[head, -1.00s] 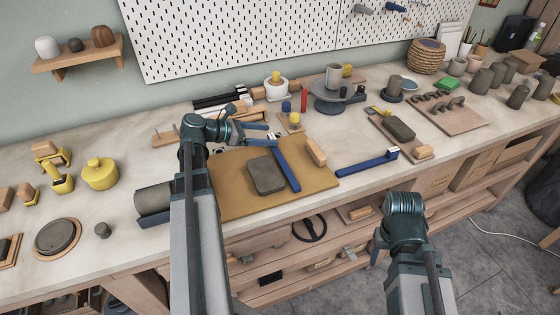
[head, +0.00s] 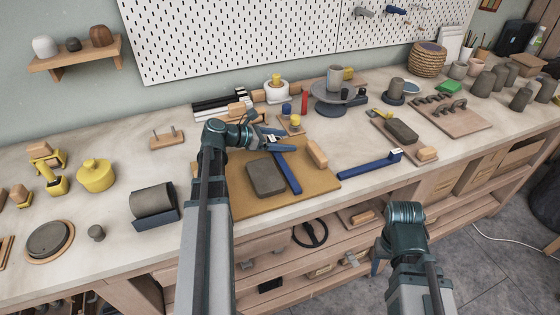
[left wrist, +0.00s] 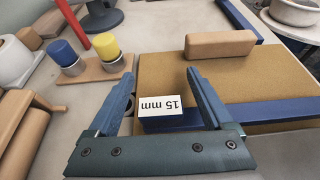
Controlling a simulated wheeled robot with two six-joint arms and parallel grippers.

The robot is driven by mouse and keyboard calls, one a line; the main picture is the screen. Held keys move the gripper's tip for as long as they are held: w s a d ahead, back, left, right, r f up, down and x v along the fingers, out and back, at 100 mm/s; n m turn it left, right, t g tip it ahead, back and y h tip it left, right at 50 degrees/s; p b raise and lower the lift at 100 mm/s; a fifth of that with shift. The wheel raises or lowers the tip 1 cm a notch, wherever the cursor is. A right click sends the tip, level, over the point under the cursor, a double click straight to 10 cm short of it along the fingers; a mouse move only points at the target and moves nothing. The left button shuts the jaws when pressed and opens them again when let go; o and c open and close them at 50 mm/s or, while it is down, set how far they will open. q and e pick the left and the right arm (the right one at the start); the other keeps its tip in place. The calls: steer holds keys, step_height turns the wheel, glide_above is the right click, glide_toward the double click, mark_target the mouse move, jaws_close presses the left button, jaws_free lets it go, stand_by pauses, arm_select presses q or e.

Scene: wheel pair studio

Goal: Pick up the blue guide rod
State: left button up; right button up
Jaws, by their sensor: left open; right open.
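A blue guide rod (head: 286,174) lies on the tan board (head: 240,206) beside a grey clay slab (head: 266,177). Its far end carries a white "15 mm" label (left wrist: 174,106). My left gripper (head: 285,141) is open over that end; in the left wrist view its fingers (left wrist: 160,68) stand on either side of the label, with nothing gripped. A second blue rod (head: 366,166) with a white-tagged end lies on the table right of the board. My right gripper (head: 377,264) is low in front of the bench, mostly hidden behind its own arm, and holds nothing visible.
A wooden block (head: 317,153) lies on the board right of the rod. Behind are a small wooden stand with blue and yellow knobs (left wrist: 105,45), a red stick (head: 304,102) and a turntable (head: 333,92).

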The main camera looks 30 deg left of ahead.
arm_select(q)
jaws_close()
steer(key=shift+r, duration=0.1)
arm_select(e)
steer(key=shift+r, duration=0.1)
